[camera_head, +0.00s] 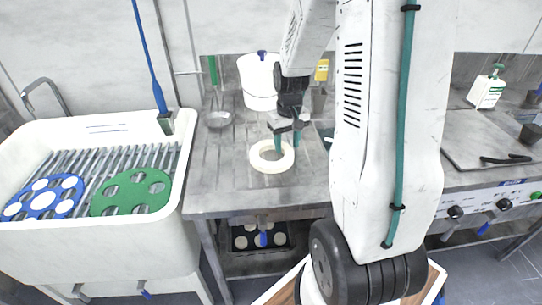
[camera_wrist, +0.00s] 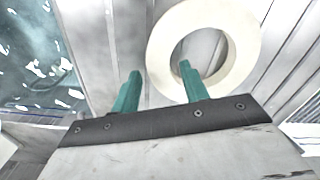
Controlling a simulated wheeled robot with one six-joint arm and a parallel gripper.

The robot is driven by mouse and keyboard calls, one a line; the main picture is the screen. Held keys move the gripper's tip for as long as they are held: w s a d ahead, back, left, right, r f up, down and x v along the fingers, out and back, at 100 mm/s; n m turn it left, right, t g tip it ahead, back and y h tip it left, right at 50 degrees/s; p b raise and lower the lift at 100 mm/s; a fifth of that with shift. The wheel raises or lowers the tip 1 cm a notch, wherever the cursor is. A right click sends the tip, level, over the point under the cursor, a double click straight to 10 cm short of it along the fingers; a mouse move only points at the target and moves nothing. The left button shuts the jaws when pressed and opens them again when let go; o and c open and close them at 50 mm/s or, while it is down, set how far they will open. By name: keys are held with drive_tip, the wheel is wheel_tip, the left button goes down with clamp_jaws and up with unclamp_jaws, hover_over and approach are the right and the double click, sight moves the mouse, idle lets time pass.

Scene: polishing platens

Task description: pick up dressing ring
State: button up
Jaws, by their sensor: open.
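The dressing ring, a cream-white flat ring (camera_head: 272,169), lies flat on the grey worktop near its front left part. It also shows in the wrist view (camera_wrist: 241,62). My gripper (camera_head: 288,144) is over the ring's right side in the head view, with its teal fingers pointing down and apart. In the wrist view my gripper (camera_wrist: 160,70) is open and empty. One fingertip appears over the ring's hole and the other just outside its rim, with part of the band between them. I cannot tell how far the tips are above the worktop.
A white sink (camera_head: 95,235) with a blue disc (camera_head: 42,208) and a green disc (camera_head: 131,192) is at the left. The worktop left of the ring is clear.

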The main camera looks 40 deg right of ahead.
drive_tip(key=shift+f, duration=0.6)
clamp_jaws()
drive_tip(key=shift+r, duration=0.15)
